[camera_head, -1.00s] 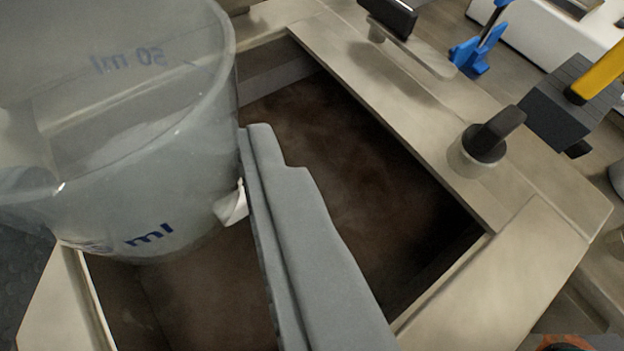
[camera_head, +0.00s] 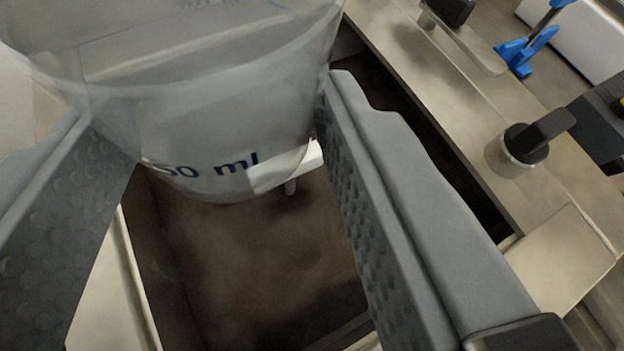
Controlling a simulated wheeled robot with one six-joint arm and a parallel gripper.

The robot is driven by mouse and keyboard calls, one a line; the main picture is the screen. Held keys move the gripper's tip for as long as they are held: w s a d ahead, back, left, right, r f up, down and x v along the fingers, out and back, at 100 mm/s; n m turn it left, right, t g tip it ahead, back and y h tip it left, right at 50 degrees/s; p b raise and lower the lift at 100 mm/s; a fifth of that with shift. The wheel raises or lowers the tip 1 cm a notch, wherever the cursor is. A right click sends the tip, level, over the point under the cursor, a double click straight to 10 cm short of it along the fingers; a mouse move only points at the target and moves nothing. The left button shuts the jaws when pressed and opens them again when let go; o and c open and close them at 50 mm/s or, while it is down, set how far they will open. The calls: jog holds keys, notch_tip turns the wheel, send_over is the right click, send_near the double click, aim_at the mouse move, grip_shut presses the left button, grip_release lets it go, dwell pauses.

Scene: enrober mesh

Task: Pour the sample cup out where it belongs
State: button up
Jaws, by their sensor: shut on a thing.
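The sample cup (camera_head: 215,120) is a clear plastic beaker with blue "50 ml" lettering, in the upper left of the view. My gripper (camera_head: 228,105) is shut on the cup, one grey ribbed finger on each side of it. The cup is held over an open rectangular tank (camera_head: 265,255) with a dark brown interior. The cup's top is cut off by the picture edge, and I cannot tell what is inside it. A small white piece (camera_head: 308,165) shows beside the cup's lower right side.
The tank has a wide beige metal rim (camera_head: 450,100). A black knob (camera_head: 538,138) stands on the rim at right, and another black-topped handle (camera_head: 450,12) at the top. Blue clips (camera_head: 525,50) and a dark block (camera_head: 600,125) lie beyond it.

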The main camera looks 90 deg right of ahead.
aim_at(165, 91)
jog(key=shift+r, duration=2.5)
jog(key=shift+a, duration=0.1)
